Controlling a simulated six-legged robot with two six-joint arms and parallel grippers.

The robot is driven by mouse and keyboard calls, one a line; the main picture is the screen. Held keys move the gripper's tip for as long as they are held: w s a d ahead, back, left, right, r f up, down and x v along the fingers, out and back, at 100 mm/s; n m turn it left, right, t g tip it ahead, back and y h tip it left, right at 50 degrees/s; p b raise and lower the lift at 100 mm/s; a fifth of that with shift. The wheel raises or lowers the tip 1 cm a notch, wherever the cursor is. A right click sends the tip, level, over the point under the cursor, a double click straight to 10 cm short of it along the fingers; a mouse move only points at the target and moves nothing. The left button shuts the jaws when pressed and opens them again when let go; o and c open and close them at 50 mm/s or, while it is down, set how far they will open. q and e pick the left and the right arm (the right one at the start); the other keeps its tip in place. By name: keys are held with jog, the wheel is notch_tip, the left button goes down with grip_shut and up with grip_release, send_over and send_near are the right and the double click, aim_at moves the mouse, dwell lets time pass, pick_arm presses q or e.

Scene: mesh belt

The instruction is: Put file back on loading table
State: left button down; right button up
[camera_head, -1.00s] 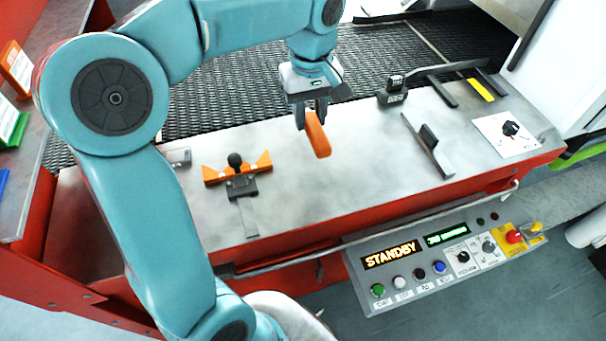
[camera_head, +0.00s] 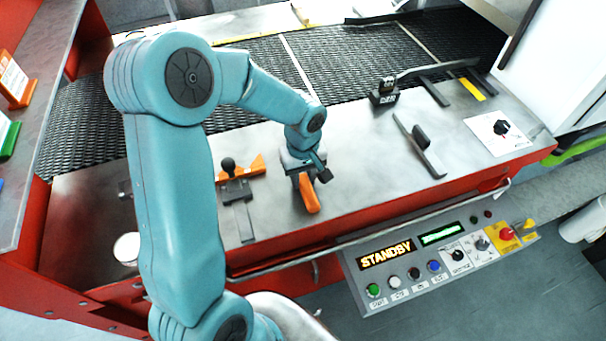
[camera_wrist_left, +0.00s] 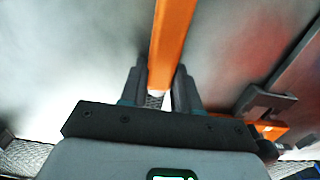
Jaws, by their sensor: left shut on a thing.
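My left gripper (camera_head: 304,178) is shut on an orange-handled tool, which I take to be the file (camera_head: 310,198). It is near the front edge of the steel-topped table (camera_head: 350,170) with red sides. In the left wrist view, the orange handle of the file (camera_wrist_left: 172,40) runs away from between the two dark fingers (camera_wrist_left: 158,95). I cannot tell whether the file touches the tabletop. The rest of it is hidden by the gripper. My right gripper is not in view.
An orange fixture (camera_head: 258,166) with a black knob stands left of the gripper. A black-handled metal bar (camera_head: 420,145) lies to the right. The mesh belt (camera_head: 265,65) is behind, and a STANDBY control panel (camera_head: 440,255) hangs in front.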

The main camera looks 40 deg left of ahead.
aim_at(302, 179)
pick_arm(q)
jog(key=shift+s+f, duration=0.1)
jog(key=shift+f, duration=0.05)
jog(key=c, duration=0.8)
grip_release()
jog(key=shift+r, duration=0.35)
notch_tip(302, 179, up, 12)
jog(key=shift+b, duration=0.35)
jog(key=shift+f, duration=0.2)
